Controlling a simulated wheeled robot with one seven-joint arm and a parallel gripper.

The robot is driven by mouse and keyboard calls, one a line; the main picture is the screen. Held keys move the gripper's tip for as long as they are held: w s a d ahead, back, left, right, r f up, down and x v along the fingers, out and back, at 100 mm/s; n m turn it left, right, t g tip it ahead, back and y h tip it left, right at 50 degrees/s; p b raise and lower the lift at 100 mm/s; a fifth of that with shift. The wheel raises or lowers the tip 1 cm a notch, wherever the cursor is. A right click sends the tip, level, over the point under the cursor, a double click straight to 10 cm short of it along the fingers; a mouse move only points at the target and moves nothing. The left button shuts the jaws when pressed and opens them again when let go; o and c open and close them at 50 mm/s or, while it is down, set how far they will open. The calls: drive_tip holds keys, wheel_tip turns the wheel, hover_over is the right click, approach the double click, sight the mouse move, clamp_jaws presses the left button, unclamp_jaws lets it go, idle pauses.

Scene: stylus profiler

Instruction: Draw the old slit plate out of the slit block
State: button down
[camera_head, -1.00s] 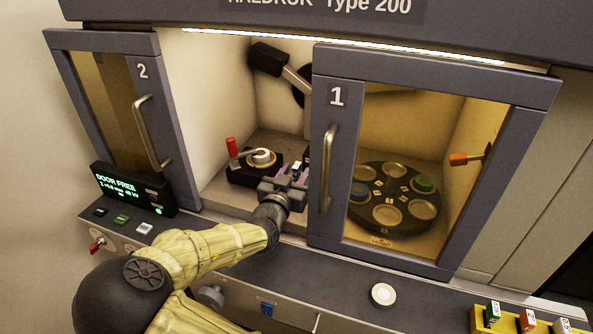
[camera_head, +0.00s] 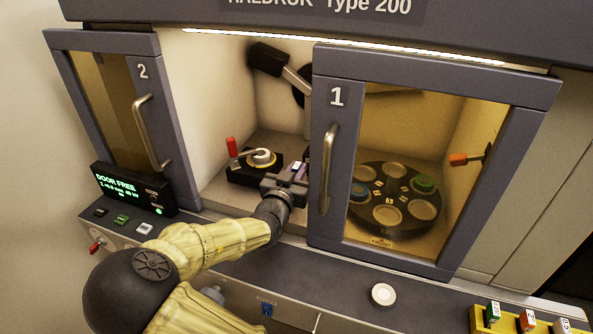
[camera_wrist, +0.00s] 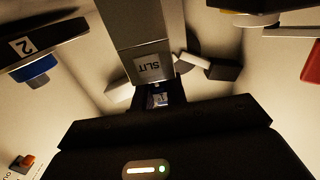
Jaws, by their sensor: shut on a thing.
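My gripper (camera_head: 291,184) reaches through the gap between the two doors into the chamber. Its dark body fills the bottom of the wrist view, and its jaws are shut on a small plate (camera_wrist: 160,100) in front of the slit block. The slit block (camera_wrist: 153,67) is a grey block whose label "SLIT" appears upside down. In the head view its region is mostly hidden behind my gripper and the frame of door 1. The plate is small and dark in the picture, and I cannot tell how much of it is still inside the block.
Door 1 (camera_head: 329,230) stands close to the right of my gripper; door 2 (camera_head: 178,120) is at the left. A red-handled lever base (camera_head: 240,178) stands left of my gripper. A round carousel (camera_head: 385,224) shows behind door 1. A white disc (camera_head: 383,294) lies on the front ledge.

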sight(297, 165)
drive_tip(key=shift+r+p, duration=0.55)
drive_tip(key=shift+r, duration=0.05)
drive_tip(key=shift+a, duration=0.15)
idle(0.4)
drive_tip(key=shift+r+p, duration=0.4)
drive_tip(key=shift+r, duration=0.05)
drive_tip(key=shift+r+p, duration=1.7)
drive_tip(key=shift+r, duration=0.3)
wheel_tip(297, 165, up, 5)
drive_tip(key=p, duration=0.4)
drive_tip(key=shift+w, duration=0.1)
